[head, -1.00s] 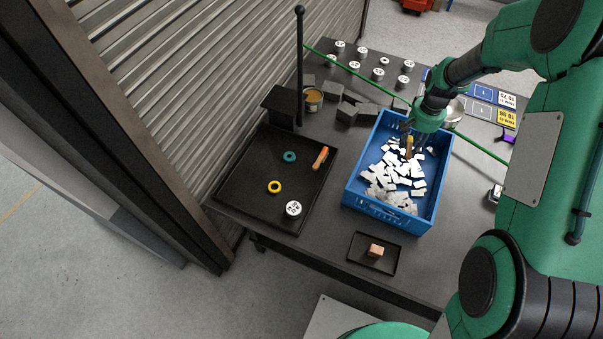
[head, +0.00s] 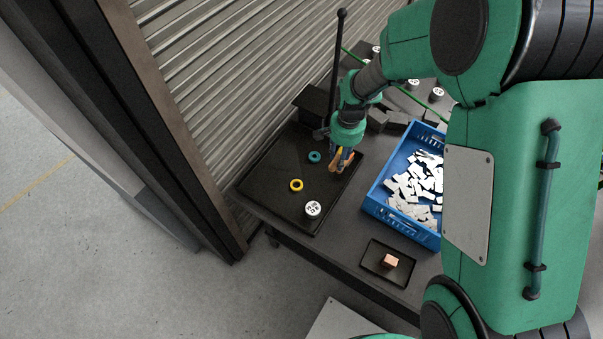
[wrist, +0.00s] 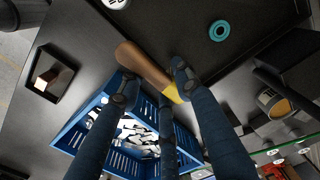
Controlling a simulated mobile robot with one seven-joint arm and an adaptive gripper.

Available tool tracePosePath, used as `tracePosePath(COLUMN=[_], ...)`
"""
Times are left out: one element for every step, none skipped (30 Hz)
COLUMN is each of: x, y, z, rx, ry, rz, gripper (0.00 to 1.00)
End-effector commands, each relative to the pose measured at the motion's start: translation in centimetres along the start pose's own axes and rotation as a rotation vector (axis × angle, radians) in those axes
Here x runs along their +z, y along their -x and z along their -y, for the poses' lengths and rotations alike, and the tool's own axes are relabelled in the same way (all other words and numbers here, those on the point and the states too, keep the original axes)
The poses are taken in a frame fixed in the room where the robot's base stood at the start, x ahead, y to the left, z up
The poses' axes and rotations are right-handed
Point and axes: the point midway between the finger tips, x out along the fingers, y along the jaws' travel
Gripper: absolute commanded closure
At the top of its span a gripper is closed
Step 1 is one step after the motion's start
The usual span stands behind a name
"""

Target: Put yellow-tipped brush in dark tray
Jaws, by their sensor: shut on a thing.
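The yellow-tipped brush (wrist: 146,66) has a brown wooden handle and a yellow band near one finger in the wrist view. My gripper (wrist: 155,87) is shut on it. In the head view my gripper (head: 341,155) holds the brush (head: 335,166) over the right side of the large dark tray (head: 265,172). Whether the brush touches the tray is unclear. The tray bears a teal ring (head: 315,157), a yellow ring (head: 296,185) and a white-topped weight (head: 312,209).
A blue crate (head: 400,219) with white pieces stands right of the tray. A small dark tray (head: 372,269) with a copper block (head: 389,261) lies in front. A black post (head: 337,70) rises behind the large tray. Dark blocks (head: 378,119) sit behind the crate.

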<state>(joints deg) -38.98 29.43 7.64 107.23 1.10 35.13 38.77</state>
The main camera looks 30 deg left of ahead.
Motion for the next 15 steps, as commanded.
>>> tracePosePath(x=[1.4, 2.1, 3.1, 3.8, 4.6, 5.6, 6.4, 7.2, 8.2, 8.9, 9.6, 10.5, 11.1, 11.8, 12.5], y=[0.0, 0.0, 0.0, 0.0, 0.0, 0.0, 0.0, 0.0, -0.1, -0.1, -0.1, -0.1, -0.1, -0.1, -0.1], z=[1.3, 1.9, 2.8, 3.4, 4.1, 4.9, 5.5, 6.0, 6.8, 7.2, 7.7, 8.3, 8.6, 9.0, 9.4], rx=[0.0, 0.0, 0.0, -0.001, -0.001, -0.001, -0.002, -0.002, -0.002, -0.002, -0.002, -0.002, -0.002, -0.002, -0.002], ry=[0.003, 0.002, -0.002, -0.003, -0.006, -0.009, -0.01, -0.013, -0.015, -0.019, -0.02, -0.023, -0.025, -0.027, -0.029], rz=[0.001, 0.001, 0.001, 0.001, 0.001, 0.001, 0.001, 0.002, 0.002, 0.002, 0.003, 0.003, 0.003, 0.003, 0.003], gripper=[0.93, 0.93, 0.93, 0.93, 0.93, 0.93, 0.93, 0.93, 0.93, 0.93, 0.93, 0.93, 0.93, 0.93, 0.93])
